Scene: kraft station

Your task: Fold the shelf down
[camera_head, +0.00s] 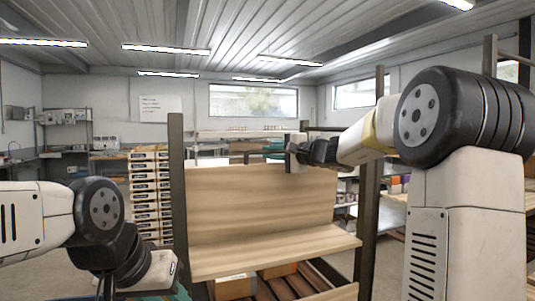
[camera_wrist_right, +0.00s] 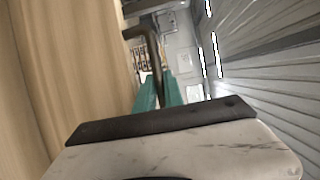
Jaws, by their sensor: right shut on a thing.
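The upper wooden shelf panel (camera_head: 262,203) stands upright, leaning slightly back, between two dark posts. It also fills the left side of the right wrist view (camera_wrist_right: 60,75). My right gripper (camera_head: 272,150) is at the panel's top edge, right of its middle. In the right wrist view, its teal fingers (camera_wrist_right: 160,92) are closed around a dark bent handle (camera_wrist_right: 154,55) beside the panel. The exact contact is partly hidden by the gripper body. My left gripper (camera_head: 165,294) is low at the left, mostly cut off by the bottom edge, so its jaws do not show clearly.
A lower wooden board (camera_head: 275,252) lies flat below the panel. Under it is a rack with cardboard boxes (camera_head: 234,287). The left post (camera_head: 178,200) and right post (camera_head: 367,230) flank the panel. Stacked boxes (camera_head: 150,195) stand behind at the left.

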